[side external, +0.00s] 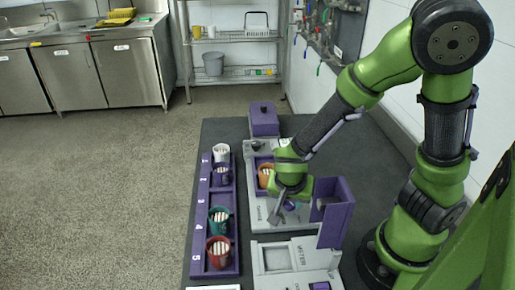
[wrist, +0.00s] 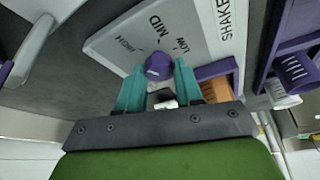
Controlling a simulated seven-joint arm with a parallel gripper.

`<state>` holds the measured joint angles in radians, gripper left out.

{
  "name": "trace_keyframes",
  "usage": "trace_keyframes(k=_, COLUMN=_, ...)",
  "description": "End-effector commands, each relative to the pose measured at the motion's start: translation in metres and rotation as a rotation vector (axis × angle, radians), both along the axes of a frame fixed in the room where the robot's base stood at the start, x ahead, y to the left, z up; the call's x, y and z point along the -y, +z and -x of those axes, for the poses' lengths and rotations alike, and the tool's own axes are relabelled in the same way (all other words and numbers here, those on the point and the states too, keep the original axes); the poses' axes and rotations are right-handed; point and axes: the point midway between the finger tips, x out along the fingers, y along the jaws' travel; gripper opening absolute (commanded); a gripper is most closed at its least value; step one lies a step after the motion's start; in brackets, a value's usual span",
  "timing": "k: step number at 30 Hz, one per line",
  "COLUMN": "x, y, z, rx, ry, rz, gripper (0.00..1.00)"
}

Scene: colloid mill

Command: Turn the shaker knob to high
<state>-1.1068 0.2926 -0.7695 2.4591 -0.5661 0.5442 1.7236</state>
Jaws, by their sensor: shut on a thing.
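The shaker (side external: 258,207) is a light grey unit on the dark table, with an orange cup (side external: 265,176) in its purple holder. Its panel (wrist: 205,35) shows in the wrist view with the words LOW, MID and what looks like HIGH, seen at an angle. The purple shaker knob (wrist: 158,66) sits between the two teal fingers of my gripper (wrist: 159,72), which is shut on it. In the side view my gripper (side external: 283,214) points down at the front part of the shaker and mostly hides the knob. Which label the knob points to is hard to tell.
A purple rack (side external: 201,205) with numbered slots and several cups stands left of the shaker. A purple upright panel (side external: 336,213) stands close to the gripper's right. A grey meter unit (side external: 295,262) lies in front, and a purple box (side external: 264,121) stands behind.

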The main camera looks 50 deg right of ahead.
Motion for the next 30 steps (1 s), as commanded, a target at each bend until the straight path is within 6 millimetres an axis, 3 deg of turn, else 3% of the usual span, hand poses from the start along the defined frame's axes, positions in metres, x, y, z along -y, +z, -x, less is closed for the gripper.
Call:
trace_keyframes(k=22, x=0.0001, y=0.0003, z=0.0, rx=0.001, ry=0.088, rz=-0.001, gripper=0.05)
trace_keyframes(k=23, x=0.0002, y=0.0003, z=-0.0001, rx=0.001, ry=0.088, rz=-0.001, gripper=0.38)
trace_keyframes(k=27, x=0.0002, y=0.0002, z=0.0001, rx=0.001, ry=0.087, rz=0.0, gripper=0.6)
trace_keyframes(k=30, x=0.0003, y=0.0001, z=0.0002, rx=0.001, ry=0.087, rz=0.0, gripper=0.6)
